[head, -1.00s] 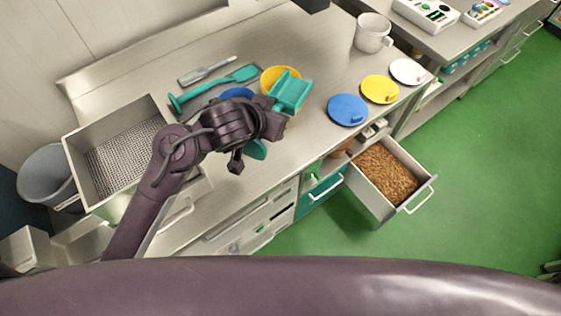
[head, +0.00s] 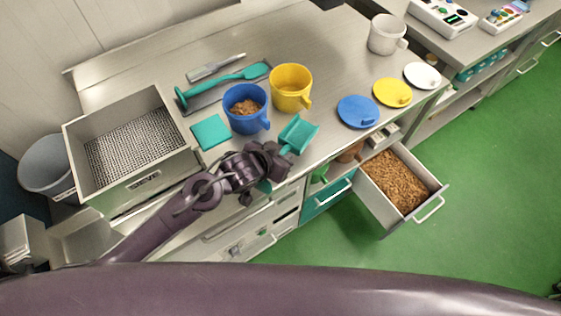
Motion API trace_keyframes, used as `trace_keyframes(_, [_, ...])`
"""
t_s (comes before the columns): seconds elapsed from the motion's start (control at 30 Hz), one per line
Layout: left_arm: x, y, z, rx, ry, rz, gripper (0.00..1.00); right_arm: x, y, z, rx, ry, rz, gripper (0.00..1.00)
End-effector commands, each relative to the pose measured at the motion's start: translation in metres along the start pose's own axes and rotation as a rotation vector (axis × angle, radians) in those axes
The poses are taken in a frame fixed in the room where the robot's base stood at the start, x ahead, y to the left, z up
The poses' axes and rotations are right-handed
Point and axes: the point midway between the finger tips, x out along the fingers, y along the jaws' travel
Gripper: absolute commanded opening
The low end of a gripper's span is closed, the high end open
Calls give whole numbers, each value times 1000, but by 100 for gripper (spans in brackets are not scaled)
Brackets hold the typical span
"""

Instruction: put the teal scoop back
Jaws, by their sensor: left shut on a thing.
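The teal scoop (head: 299,135) is held in my left gripper (head: 276,158), which is shut on it. The scoop's tray-like bowl points up and to the right, above the counter's front edge, right of the blue jug. A bit of teal shows below the gripper; the grip hides most of the handle. An open drawer (head: 435,191) full of brown chopped pieces (head: 396,182) juts out below and to the right of the scoop. A teal square mat (head: 211,132) lies bare on the counter, left of the blue jug. My right gripper is not in view.
The blue jug (head: 246,122) holds brown pieces; the yellow jug (head: 291,90) stands behind the scoop. Blue (head: 358,111), yellow (head: 392,92) and white (head: 421,75) lids lie right. A long teal tool (head: 225,85) lies behind. A mesh-bottomed grey bin (head: 142,177) stands left.

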Motion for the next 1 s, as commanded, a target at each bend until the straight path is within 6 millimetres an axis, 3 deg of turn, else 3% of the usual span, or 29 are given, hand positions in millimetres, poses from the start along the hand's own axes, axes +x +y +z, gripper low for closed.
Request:
trace_keyframes(0.23, [24,-1,27,0,-3,-2,0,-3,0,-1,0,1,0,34])
trace_keyframes(0.67, [29,0,33,0,-1,-1,0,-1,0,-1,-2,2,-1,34])
trace_keyframes(0.7, [29,0,33,1,-2,-1,25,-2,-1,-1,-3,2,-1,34])
trace_keyframes(0.87, [29,0,33,1,-3,-1,44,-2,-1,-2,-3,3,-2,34])
trace_keyframes(1.0, [29,0,33,1,-3,-1,44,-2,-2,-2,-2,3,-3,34])
